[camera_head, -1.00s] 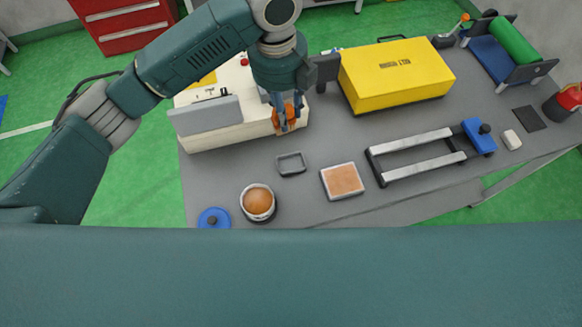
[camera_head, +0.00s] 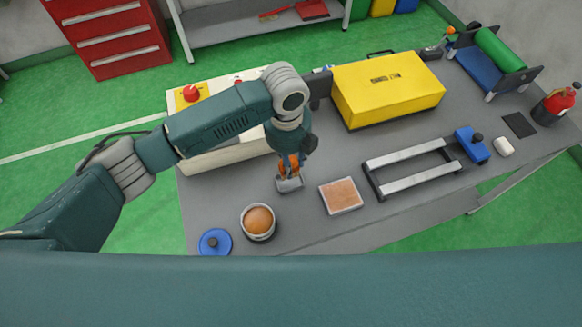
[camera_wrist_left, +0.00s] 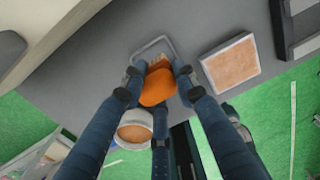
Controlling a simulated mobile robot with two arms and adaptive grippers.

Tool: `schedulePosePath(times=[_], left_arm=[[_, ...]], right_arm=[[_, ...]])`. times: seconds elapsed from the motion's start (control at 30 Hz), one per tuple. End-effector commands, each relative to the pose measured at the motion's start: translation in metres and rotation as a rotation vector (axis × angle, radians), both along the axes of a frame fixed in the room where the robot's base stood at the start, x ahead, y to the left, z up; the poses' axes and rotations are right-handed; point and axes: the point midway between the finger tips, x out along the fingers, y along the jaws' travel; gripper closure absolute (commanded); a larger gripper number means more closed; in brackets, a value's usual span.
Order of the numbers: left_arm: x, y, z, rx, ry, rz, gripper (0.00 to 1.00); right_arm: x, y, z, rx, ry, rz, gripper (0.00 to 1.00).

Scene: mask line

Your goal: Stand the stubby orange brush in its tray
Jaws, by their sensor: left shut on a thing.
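My left gripper (camera_head: 290,167) is shut on the stubby orange brush (camera_wrist_left: 157,86), which also shows between the fingers in the head view. The brush points down with its pale bristles (camera_wrist_left: 159,64) toward the small grey tray (camera_head: 290,185). In the left wrist view the tray's rim (camera_wrist_left: 152,46) shows just beyond the bristles. The brush is over or at the tray. I cannot tell whether the bristles touch its floor. My right gripper is not in view.
A square tray with an orange-brown pad (camera_head: 341,195) lies right of the small tray. A round pot with orange-brown contents (camera_head: 258,221) and a blue lid (camera_head: 214,242) stand nearer. A metal frame (camera_head: 411,165) and a yellow box (camera_head: 386,88) lie to the right and behind.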

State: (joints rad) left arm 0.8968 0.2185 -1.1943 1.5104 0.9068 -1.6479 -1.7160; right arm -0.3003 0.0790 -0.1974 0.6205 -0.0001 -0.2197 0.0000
Motion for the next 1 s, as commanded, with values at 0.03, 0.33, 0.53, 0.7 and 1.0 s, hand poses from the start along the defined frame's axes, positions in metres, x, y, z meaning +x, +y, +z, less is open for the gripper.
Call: schedulePosePath(times=[0.03, 0.33, 0.53, 0.7, 1.0], left_arm=[[-0.001, 0.000, -0.003, 0.001, 0.001, 0.000, 0.96], [-0.001, 0.000, -0.042, 0.002, 0.001, -0.001, 0.96], [0.000, 0.000, -0.044, 0.000, -0.001, -0.002, 0.96], [0.000, 0.000, -0.047, 0.001, -0.001, -0.002, 0.96], [0.000, 0.000, -0.050, 0.001, -0.001, -0.002, 0.53]], right_arm=[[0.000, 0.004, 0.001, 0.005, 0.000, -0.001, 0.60], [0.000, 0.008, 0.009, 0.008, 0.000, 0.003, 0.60], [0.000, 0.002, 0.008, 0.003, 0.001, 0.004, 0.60], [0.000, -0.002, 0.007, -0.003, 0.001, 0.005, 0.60], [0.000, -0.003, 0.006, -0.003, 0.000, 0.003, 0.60]])
